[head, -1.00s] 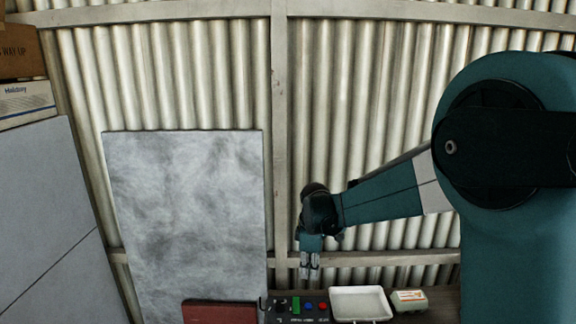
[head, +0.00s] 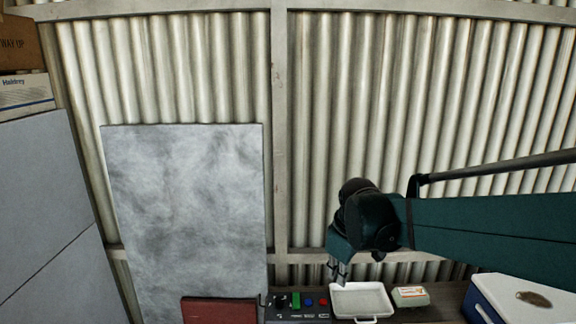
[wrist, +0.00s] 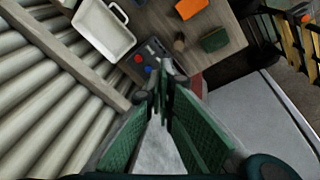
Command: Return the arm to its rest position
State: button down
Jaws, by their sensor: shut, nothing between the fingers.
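My gripper (head: 338,270) hangs above the back edge of the bench in the head view, just left of and above the white tray. In the wrist view my gripper (wrist: 163,88) has its fingers together with nothing between them. My arm reaches in from the right in the head view.
On the bench are a white tray (head: 334,303), a control box (head: 297,316) with coloured buttons, an egg carton (head: 411,297), a blue-and-white cooler (head: 486,301) and a red item (head: 218,311). A grey panel (head: 185,220) leans at the corrugated wall. The wrist view also shows an orange object (wrist: 191,8).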

jog(key=s+d+f+m+t+b, duration=0.1)
jog(key=s+d+m, duration=0.1)
jog(key=s, duration=0.5)
jog(key=s+d+f+m+t+b, duration=0.1)
jog(key=s+d+m, duration=0.2)
jog(key=s, duration=0.5)
jog(key=s+d+f+m+t+b, duration=0.1)
jog(key=s+d+m+t+b, duration=0.1)
jog(key=s+m, duration=0.2)
jog(key=s, duration=0.3)
jog(key=shift+s+d+f+m, duration=0.3)
jog(key=shift+s+d+m, duration=0.05)
jog(key=shift+m, duration=0.05)
